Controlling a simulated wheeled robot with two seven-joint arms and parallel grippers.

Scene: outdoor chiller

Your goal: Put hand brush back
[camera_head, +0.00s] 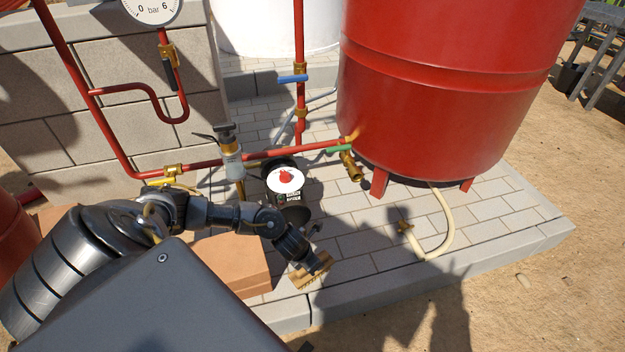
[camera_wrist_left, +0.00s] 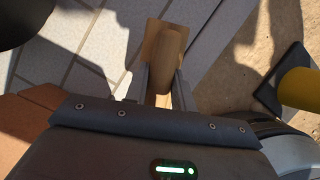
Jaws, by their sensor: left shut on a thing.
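The hand brush (camera_head: 312,273) has a wooden body and pale bristles. My left gripper (camera_head: 318,262) is shut on it, low over the front edge of the paved slab. In the left wrist view the brush's wooden body (camera_wrist_left: 165,58) shows between the two fingers of the left gripper (camera_wrist_left: 160,85). I cannot tell whether the bristles touch the paving. My right gripper is not in view.
Terracotta blocks (camera_head: 232,262) lie left of the brush. A red tank (camera_head: 430,90), red pipes (camera_head: 250,158) and a beige hose (camera_head: 440,235) are around the paved slab (camera_head: 370,262).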

